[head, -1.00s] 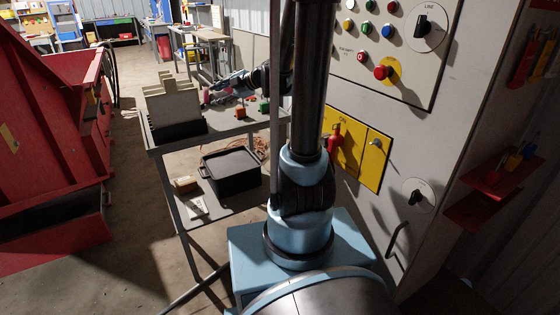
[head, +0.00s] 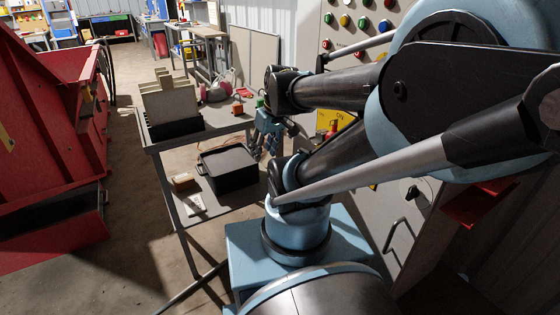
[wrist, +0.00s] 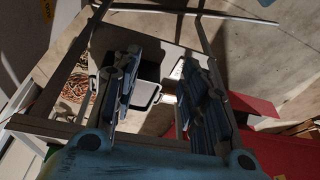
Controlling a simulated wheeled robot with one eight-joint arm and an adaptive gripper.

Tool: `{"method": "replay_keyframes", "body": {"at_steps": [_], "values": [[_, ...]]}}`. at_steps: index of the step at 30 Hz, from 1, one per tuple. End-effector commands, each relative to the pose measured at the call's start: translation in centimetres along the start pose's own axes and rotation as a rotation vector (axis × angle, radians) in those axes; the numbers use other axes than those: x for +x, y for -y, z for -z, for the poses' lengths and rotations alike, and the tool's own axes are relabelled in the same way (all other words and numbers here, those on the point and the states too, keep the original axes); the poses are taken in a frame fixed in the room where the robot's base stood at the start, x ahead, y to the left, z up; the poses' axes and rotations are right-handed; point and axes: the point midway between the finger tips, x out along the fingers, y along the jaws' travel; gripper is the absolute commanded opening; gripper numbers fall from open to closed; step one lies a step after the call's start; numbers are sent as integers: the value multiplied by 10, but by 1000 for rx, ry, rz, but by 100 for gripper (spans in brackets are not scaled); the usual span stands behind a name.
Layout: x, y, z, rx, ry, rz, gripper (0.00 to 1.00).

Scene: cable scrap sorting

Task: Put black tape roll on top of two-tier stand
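A grey two-tier stand (head: 215,136) with a top and a lower shelf is left of my arm in the head view; I take it as the task's stand. I cannot make out a black tape roll in either view. My gripper (head: 262,148) points down at the right edge of the stand's top in the head view. In the wrist view my gripper (wrist: 160,75) has its two fingers wide apart with nothing held between them.
A black holder with beige dividers (head: 172,108) fills the top's left end. A red block (head: 238,108) and a green block (head: 260,102) are farther right. A small brown block (head: 183,182) lies on the lower shelf. A red machine (head: 50,130) is left, a control cabinet (head: 345,20) right.

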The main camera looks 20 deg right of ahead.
Motion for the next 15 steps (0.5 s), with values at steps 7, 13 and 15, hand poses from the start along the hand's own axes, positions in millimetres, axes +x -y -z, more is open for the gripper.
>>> {"method": "replay_keyframes", "body": {"at_steps": [7, 13, 15], "values": [[2, -16, -54, 283, 81, -127, 40], [2, -22, -66, 352, 94, -160, 40], [1, -22, -66, 353, 94, -160, 40]]}}
